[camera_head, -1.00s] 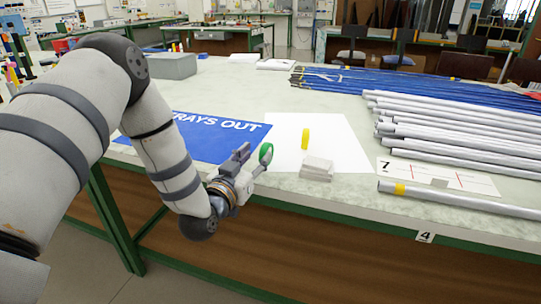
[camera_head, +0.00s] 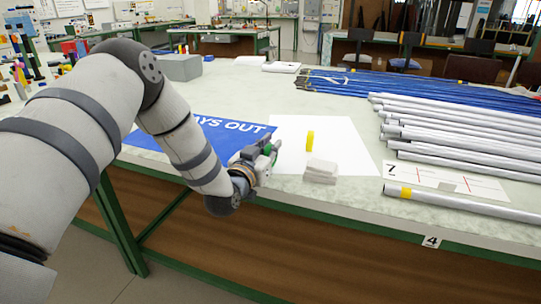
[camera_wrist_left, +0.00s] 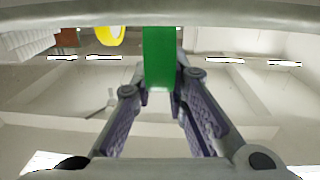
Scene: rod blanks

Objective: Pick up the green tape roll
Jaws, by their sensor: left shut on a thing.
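The green tape roll (camera_head: 274,154) is between the fingers of my left gripper (camera_head: 268,152), over the front part of the table, near the edge where the blue mat meets the white sheet. In the left wrist view the green tape roll (camera_wrist_left: 159,57) stands edge-on between the fingertips of my left gripper (camera_wrist_left: 160,84), which is shut on it. The gripper partly hides the roll in the head view. I cannot tell whether the roll still touches the table. My right gripper is not in view.
A yellow tape roll (camera_head: 310,141) stands on the white sheet (camera_head: 345,145). A pale block stack (camera_head: 320,171) sits in front of it. Grey rods (camera_head: 455,130) and blue rods (camera_head: 400,85) lie to the right. The blue mat (camera_head: 215,140) lies behind my arm. A grey box (camera_head: 181,67) stands farther back.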

